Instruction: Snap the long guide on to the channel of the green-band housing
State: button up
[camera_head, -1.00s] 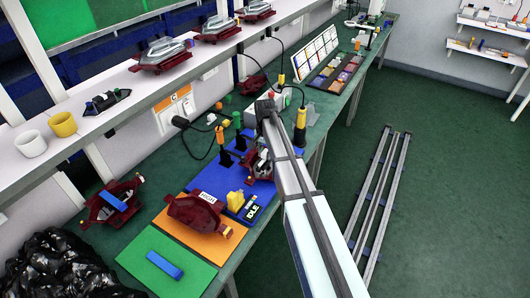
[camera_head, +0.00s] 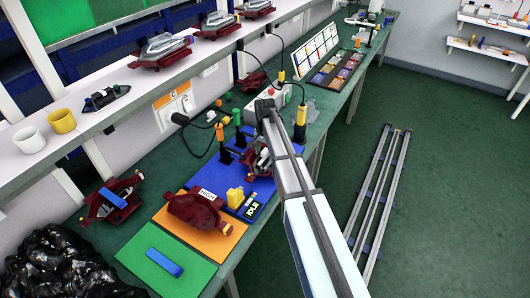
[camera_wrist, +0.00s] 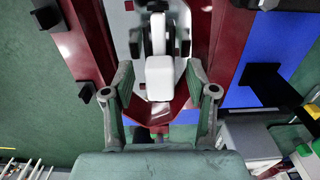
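A dark red housing (camera_head: 258,158) sits on the blue mat, partly hidden by my arm in the head view. In the wrist view its red walls (camera_wrist: 226,45) and pale inside show, with a white block (camera_wrist: 160,75) in the middle. My gripper (camera_wrist: 161,80) is over this housing, fingers apart, one on each side of the white block with gaps. A red housing marked HIGH (camera_head: 197,207) stands on the orange mat. Another red housing (camera_head: 124,192) with a blue bar (camera_head: 112,199) across it stands at the left. I cannot make out a green band or identify the long guide.
A blue bar (camera_head: 164,262) lies on the green mat (camera_head: 145,242).

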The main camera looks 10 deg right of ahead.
jog(key=shift+r, duration=0.15)
notch_tip(320, 180, up, 12)
dwell(0.5)
dwell(1.1)
